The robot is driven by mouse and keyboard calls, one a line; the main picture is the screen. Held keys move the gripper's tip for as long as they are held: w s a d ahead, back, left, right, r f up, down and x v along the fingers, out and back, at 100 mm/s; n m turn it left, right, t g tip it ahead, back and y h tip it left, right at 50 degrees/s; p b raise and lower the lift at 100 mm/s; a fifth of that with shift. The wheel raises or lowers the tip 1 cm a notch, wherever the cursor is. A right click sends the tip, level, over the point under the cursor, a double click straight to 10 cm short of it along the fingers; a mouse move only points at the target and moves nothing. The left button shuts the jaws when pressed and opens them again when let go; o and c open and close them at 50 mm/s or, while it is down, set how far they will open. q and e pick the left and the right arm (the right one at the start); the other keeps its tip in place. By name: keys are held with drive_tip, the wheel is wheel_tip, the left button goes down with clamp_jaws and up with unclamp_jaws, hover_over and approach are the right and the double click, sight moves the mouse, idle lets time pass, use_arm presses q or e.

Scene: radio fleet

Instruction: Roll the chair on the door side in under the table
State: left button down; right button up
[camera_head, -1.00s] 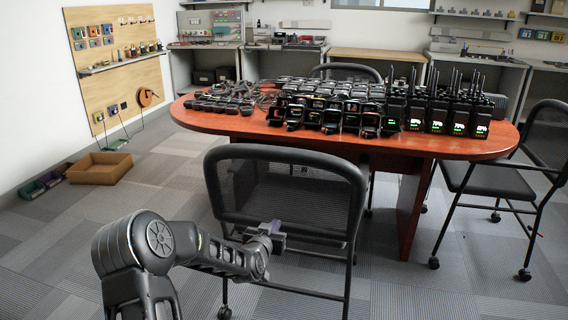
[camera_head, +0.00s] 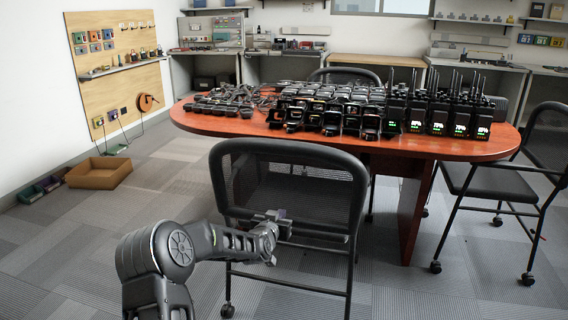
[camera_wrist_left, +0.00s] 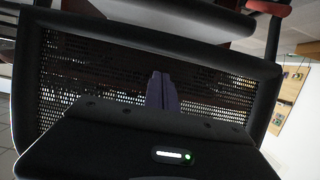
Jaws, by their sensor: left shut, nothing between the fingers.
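A black mesh-backed chair (camera_head: 290,190) on casters stands at the near side of the red-brown oval table (camera_head: 470,148), its back towards me. Its mesh back (camera_wrist_left: 90,75) fills much of the left wrist view. My left gripper (camera_head: 279,222) is shut and empty at the lower part of the chair's backrest; its fingers (camera_wrist_left: 160,92) lie against or just in front of the mesh, and I cannot tell which. Another black chair (camera_head: 500,180) stands at the table's right end, and a third chair (camera_head: 345,75) is at the far side. My right gripper is out of view.
Many handheld radios (camera_head: 440,115) and chargers cover the table. A cardboard box (camera_head: 98,173) lies on the floor at left, below a wooden pegboard (camera_head: 118,60). Benches line the back wall.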

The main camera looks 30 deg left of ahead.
sight(284, 207)
use_arm(q)
drive_tip(key=shift+r+b+x, duration=0.25)
drive_tip(key=shift+b+x, duration=0.15)
drive_tip(key=shift+x, duration=0.65)
drive_tip(key=shift+r+b+x, duration=0.25)
drive_tip(key=shift+b+x, duration=0.15)
drive_tip(key=shift+x, duration=0.7)
drive_tip(key=shift+w+a+r+b, duration=0.1)
drive_tip(key=shift+w+a+b, duration=0.15)
drive_tip(key=shift+w, duration=0.4)
drive_tip(key=shift+w+a+b, duration=0.1)
drive_tip(key=shift+w+a, duration=0.1)
drive_tip(key=shift+w, duration=0.45)
drive_tip(key=shift+w, duration=0.1)
